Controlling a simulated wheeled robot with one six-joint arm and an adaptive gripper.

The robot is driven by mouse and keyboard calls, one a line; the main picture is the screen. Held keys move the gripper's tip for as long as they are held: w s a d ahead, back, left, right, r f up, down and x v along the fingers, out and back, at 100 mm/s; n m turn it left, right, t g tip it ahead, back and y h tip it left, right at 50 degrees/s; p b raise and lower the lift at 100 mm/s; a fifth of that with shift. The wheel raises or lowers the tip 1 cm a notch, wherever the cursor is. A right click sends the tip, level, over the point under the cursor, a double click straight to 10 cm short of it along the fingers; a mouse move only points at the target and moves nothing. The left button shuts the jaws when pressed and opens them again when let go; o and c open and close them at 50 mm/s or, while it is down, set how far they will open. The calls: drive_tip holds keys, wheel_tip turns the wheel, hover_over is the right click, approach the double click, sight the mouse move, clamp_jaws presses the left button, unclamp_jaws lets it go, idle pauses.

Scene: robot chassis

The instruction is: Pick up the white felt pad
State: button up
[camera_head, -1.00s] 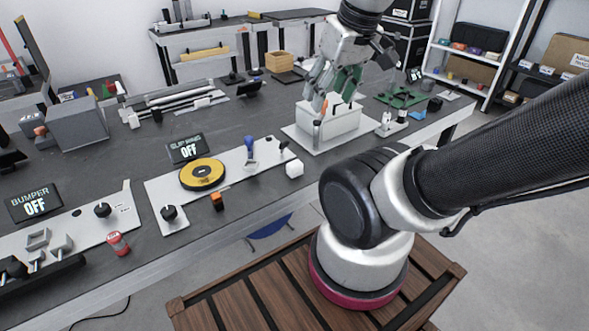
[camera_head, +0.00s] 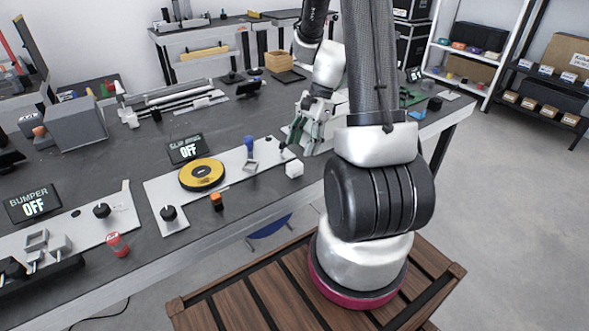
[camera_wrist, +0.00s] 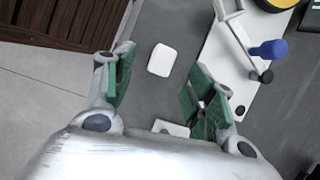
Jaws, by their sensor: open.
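The white felt pad (camera_head: 294,169) appears as a small white block near the front edge of the workbench, right of the plate with the yellow disc. In the wrist view the pad (camera_wrist: 162,60) is a rounded white square on the dark bench top. My gripper (camera_head: 302,143) is open and empty, with green finger pads. In the head view it is just behind and above the pad. In the wrist view the pad shows between the spread fingers of my gripper (camera_wrist: 160,78), apart from both.
A blue-handled tool (camera_head: 249,146) stands on the pale plate beside the yellow disc (camera_head: 202,174); its blue knob (camera_wrist: 268,50) shows right in the wrist view. An orange-topped block (camera_head: 216,201) is farther left. The bench's front edge is close to the pad.

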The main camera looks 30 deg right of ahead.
sight(295, 163)
drive_tip(key=shift+m, duration=0.7)
drive_tip(key=x, duration=0.7)
drive_tip(key=shift+w+f, duration=0.3)
drive_tip(key=shift+f, duration=0.15)
drive_tip(key=c, duration=1.2)
wheel_tip(295, 163, up, 10)
drive_tip(key=shift+r, duration=0.1)
